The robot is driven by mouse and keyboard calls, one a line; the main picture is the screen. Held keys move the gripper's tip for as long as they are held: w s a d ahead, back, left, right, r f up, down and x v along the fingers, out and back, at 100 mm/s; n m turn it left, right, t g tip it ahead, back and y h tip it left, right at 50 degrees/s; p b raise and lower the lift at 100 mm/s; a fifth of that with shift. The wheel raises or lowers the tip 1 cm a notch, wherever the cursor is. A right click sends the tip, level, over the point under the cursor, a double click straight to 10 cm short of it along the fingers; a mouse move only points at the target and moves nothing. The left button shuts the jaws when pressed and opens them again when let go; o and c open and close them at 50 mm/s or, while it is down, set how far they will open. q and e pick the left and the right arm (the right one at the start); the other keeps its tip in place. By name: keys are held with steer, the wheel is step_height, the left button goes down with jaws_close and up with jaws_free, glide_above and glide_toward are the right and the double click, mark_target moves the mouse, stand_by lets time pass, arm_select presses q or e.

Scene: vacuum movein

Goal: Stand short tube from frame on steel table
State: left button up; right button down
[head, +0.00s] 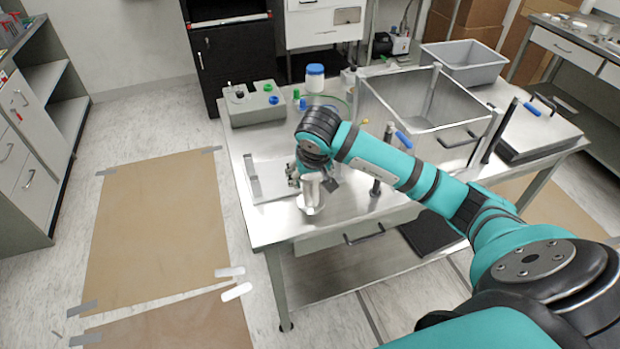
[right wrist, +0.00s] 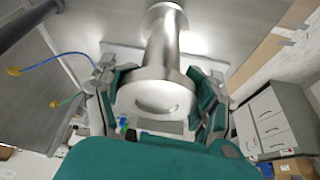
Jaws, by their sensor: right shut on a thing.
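The short tube (head: 311,192) is a shiny steel piece with a flange at each end. My right gripper (head: 312,176) is shut on it over the front left part of the steel table (head: 272,232). The tube looks roughly upright; I cannot tell whether its lower flange touches the tabletop. In the right wrist view, the fingers of the gripper (right wrist: 158,98) lie on both sides of the near flange of the tube (right wrist: 162,45). A pale plate with an upright bracket (head: 253,178) lies just left of the tube. My left gripper is not in view.
A grey block with coloured caps (head: 255,108) and a blue-lidded jar (head: 315,78) stand at the back left. A dark post (head: 379,180) rises right of the tube. The front left corner is clear.

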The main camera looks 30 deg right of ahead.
steer(key=shift+f+p, duration=0.35)
steer(key=shift+f, duration=0.65)
steer(key=shift+f, duration=0.2)
steer(key=c, duration=0.8)
jaws_free()
steer(key=shift+s, duration=0.1)
steer(key=o, duration=0.7)
